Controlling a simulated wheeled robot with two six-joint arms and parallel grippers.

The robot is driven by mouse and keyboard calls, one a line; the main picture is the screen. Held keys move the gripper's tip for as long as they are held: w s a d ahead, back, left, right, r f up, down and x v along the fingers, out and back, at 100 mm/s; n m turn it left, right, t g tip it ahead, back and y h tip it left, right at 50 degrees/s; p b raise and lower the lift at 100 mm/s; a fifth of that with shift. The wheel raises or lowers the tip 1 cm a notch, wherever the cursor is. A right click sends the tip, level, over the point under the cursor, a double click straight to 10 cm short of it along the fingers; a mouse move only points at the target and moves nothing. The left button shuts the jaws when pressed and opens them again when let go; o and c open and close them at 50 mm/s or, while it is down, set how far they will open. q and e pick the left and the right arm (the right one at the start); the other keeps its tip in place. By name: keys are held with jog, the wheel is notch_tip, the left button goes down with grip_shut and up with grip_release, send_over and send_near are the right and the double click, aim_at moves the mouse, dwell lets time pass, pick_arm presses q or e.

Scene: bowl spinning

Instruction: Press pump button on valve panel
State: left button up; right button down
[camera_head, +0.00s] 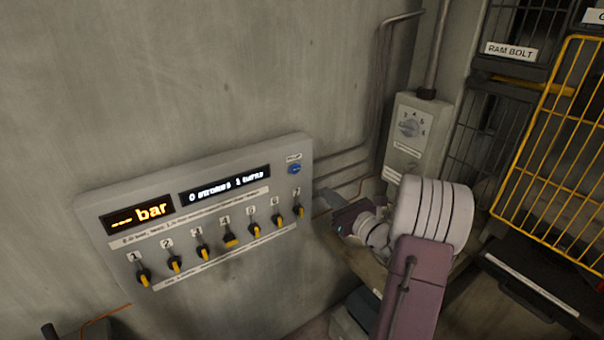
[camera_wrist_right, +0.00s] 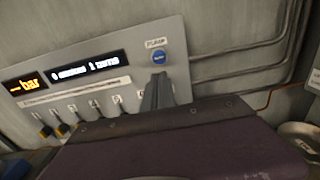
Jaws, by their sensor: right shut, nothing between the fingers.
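The grey valve panel (camera_head: 268,157) is on the wall at centre left in the head view. Its round blue pump button (camera_head: 295,169) is at its upper right, under a small label. The wrist view shows the button (camera_wrist_right: 158,57) uncovered. My right gripper (camera_head: 320,192) is shut and empty, its fingertips just right of and a little below the button in the head view. In the wrist view the shut fingers (camera_wrist_right: 157,88) point up toward the panel, just below the button. I cannot tell the exact gap; no contact shows. My left gripper is not in view.
Several yellow-handled valves (camera_head: 230,240) line the panel's lower part, below an amber "bar" display (camera_head: 137,214) and a white-text display (camera_head: 224,185). A grey dial box (camera_head: 409,130) is behind my right arm. Pipes (camera_head: 384,90) run along the wall; a yellow wire cage (camera_head: 560,150) is at right.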

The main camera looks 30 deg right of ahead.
aim_at(297, 169)
jog(key=w+p, duration=0.1)
jog(key=w, duration=0.3)
jog(key=w+p, duration=0.2)
jog(key=w, duration=0.2)
jog(key=w+a+p, duration=0.1)
jog(key=w, duration=0.3)
jog(key=shift+w+r+p, duration=0.1)
jog(key=shift+w+p, duration=0.1)
jog(key=shift+p, duration=0.1)
jog(key=shift+w, duration=0.25)
